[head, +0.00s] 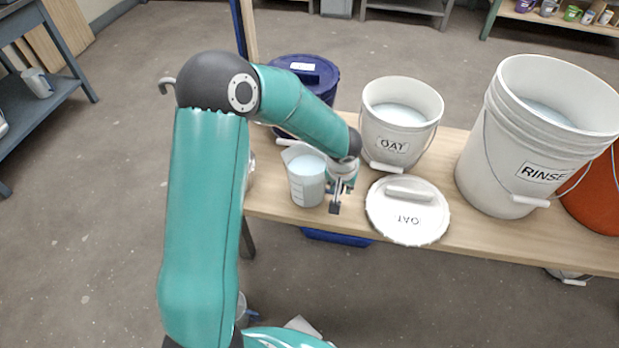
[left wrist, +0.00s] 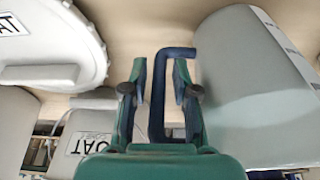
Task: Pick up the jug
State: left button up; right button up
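The jug (head: 306,181) is translucent, with pale liquid inside, and stands upright near the bench's left end. In the left wrist view its grey body (left wrist: 250,95) fills the right side, and its dark blue handle (left wrist: 157,100) is in the middle. My left gripper (head: 341,198) is at the right side of the jug in the head view. In the left wrist view, the fingers of my left gripper (left wrist: 161,70) are apart, one on each side of the handle's long bar, with gaps showing. My right gripper is not in view.
The OAT lid (head: 437,220) lies just right of my left gripper on the wooden bench (head: 500,236). The OAT bucket (head: 424,122) stands behind, the RINSE bucket (head: 490,150) farther right. A blue lidded bucket (head: 318,78) stands behind my arm.

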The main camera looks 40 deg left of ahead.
pick_arm(q)
grip_shut()
jog(key=shift+r, duration=0.15)
dwell(0.4)
notch_tip(320, 180, up, 20)
jog(key=p, duration=0.6)
